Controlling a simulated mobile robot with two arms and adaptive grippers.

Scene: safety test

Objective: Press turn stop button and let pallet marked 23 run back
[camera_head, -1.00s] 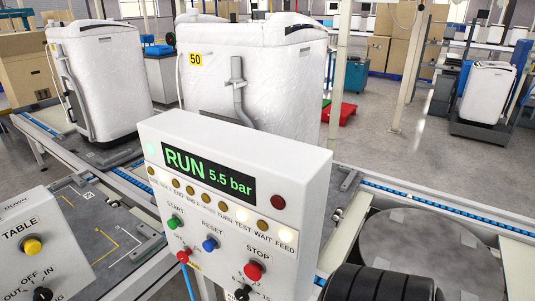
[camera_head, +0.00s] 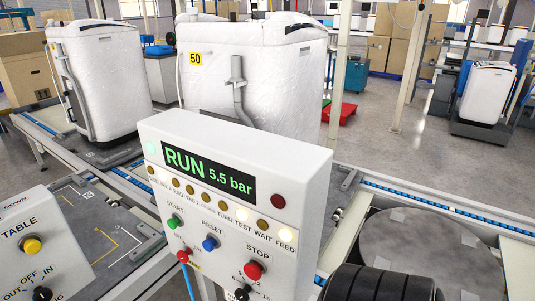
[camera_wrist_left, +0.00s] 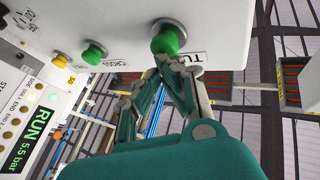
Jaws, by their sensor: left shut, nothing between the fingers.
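In the left wrist view my left gripper (camera_wrist_left: 170,65) is shut and empty. Its fingertips are just under a green button (camera_wrist_left: 168,38) on a white panel, beside a label that starts "TU". They look very near it or touching; I cannot tell which. In the head view a control box (camera_head: 240,140) reads "RUN 5.5 bar" and has a lamp row with a TURN label and a red STOP button (camera_head: 254,270). A white wrapped unit (camera_head: 255,75) marked 50 stands behind it. I see no number 23.
Another white wrapped unit (camera_head: 98,80) stands at the left on the conveyor. The TABLE box (camera_head: 35,245) is at lower left, with a yellow button. A round grey plate (camera_head: 420,250) lies at lower right.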

